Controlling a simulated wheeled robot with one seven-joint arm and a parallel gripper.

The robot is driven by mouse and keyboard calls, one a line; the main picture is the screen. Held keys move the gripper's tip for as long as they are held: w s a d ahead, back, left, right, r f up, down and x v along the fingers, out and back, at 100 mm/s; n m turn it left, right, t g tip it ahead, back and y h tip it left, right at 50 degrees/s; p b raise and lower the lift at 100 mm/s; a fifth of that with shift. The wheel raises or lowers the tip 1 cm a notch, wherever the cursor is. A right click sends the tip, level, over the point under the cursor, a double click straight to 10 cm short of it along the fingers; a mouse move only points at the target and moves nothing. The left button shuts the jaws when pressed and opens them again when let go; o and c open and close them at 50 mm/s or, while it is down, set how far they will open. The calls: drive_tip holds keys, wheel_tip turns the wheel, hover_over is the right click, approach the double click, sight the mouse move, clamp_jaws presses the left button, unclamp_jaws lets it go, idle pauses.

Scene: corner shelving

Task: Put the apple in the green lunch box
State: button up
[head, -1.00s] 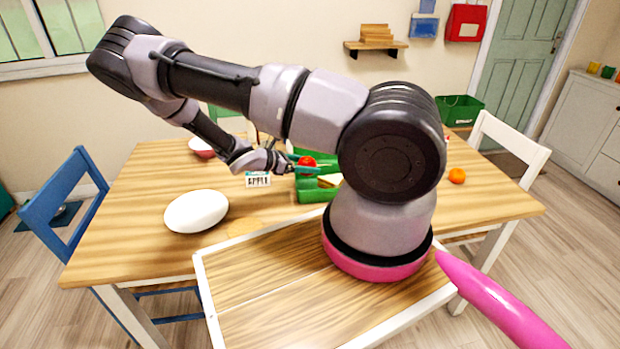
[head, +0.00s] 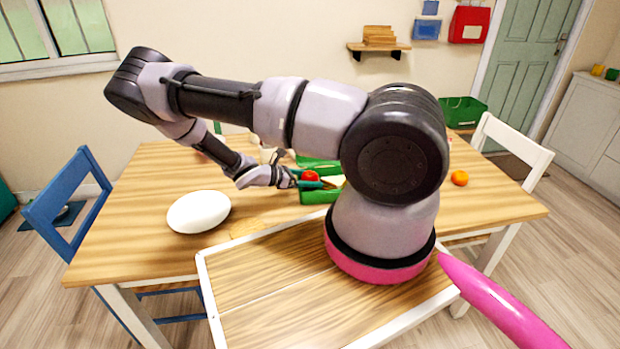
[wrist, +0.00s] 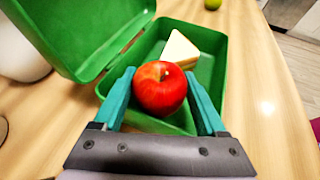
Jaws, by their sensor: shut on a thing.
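The red apple (wrist: 160,88) is between the teal fingers of my gripper (wrist: 162,98), which is shut on it. In the wrist view the apple is over the front part of the open green lunch box (wrist: 213,72). I cannot tell whether it touches the box floor. A white sandwich wedge (wrist: 181,48) lies in the box behind the apple. The lid stands open at the left. In the head view the apple (head: 310,176) and my gripper (head: 312,181) are at the lunch box (head: 318,165), whose right side is hidden behind my arm.
A white oval object (head: 198,212) lies on the wooden table (head: 130,225) to the left. An orange (head: 459,178) lies at the right. A blue chair (head: 62,205) and a white chair (head: 515,150) flank the table.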

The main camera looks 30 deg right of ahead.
drive_tip(key=o, duration=1.4)
drive_tip(key=shift+f, duration=0.15)
drive_tip(key=shift+c, duration=0.2)
drive_tip(key=shift+a, duration=0.1)
drive_tip(key=shift+r, duration=0.2)
drive_tip(key=r+v, duration=0.1)
drive_tip(key=v, duration=1.1)
wheel_tip(320, 180, up, 15)
drive_tip(key=s+a+m+g+y, duration=0.2)
drive_tip(key=m+y, duration=0.5)
drive_tip(key=m, duration=0.2)
drive_tip(key=s+r+m+t+y, duration=0.3)
drive_tip(key=s+r, duration=0.3)
drive_tip(key=r, duration=0.4)
drive_tip(key=s+r+m+t+y, duration=0.2)
drive_tip(key=s+r+m, duration=0.3)
drive_tip(key=r, duration=0.6)
drive_tip(key=s+r+m+t+y, duration=0.3)
drive_tip(key=s+r+m+t, duration=0.1)
drive_tip(key=r, duration=0.6)
drive_tip(key=s+m, duration=0.1)
drive_tip(key=s, duration=0.1)
drive_tip(key=shift+s+r+y, duration=0.2)
drive_tip(key=shift+s+y, duration=0.1)
drive_tip(key=shift+s, duration=0.1)
